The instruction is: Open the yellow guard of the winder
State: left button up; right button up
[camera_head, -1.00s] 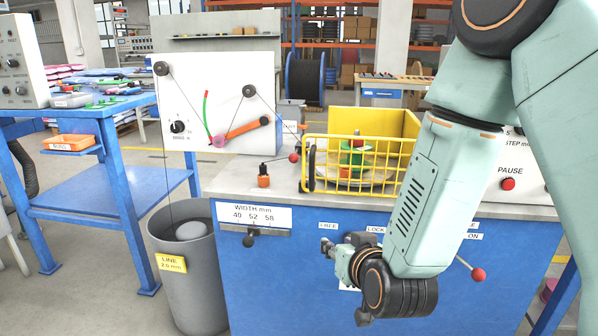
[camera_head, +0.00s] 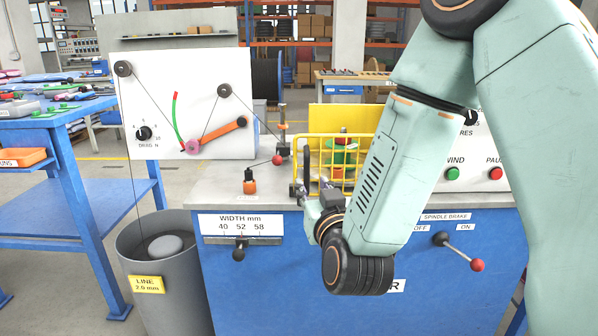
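The yellow guard (camera_head: 330,137) of the winder stands on the bench top. Its wire mesh front is upright and closed around the winder's green and red spool parts (camera_head: 340,158). A dark upright handle (camera_head: 306,166) is at the left end of the mesh. My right gripper (camera_head: 311,188) is at the lower left of the guard, close in front of the handle. Its fingers look spread, with the handle seen between them; I cannot tell whether they touch it. My forearm hides the guard's right part. My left gripper is not in view.
The white panel (camera_head: 205,85) with pulleys and line stands behind left. The spindle brake lever (camera_head: 460,252) sticks out at the front right. A grey bin (camera_head: 185,290) stands at the front left.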

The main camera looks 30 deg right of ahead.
aim_at(308, 173)
jog(key=b+x, duration=0.1)
jog(key=x, duration=0.5)
jog(key=shift+w+d+b, duration=0.1)
jog(key=shift+d+b, duration=0.15)
jog(key=shift+b, duration=0.1)
jog(key=shift+w+d+r, duration=0.1)
jog(key=shift+w+d, duration=0.1)
jog(key=shift+w, duration=0.35)
jog(key=shift+c, duration=0.3)
grip_shut()
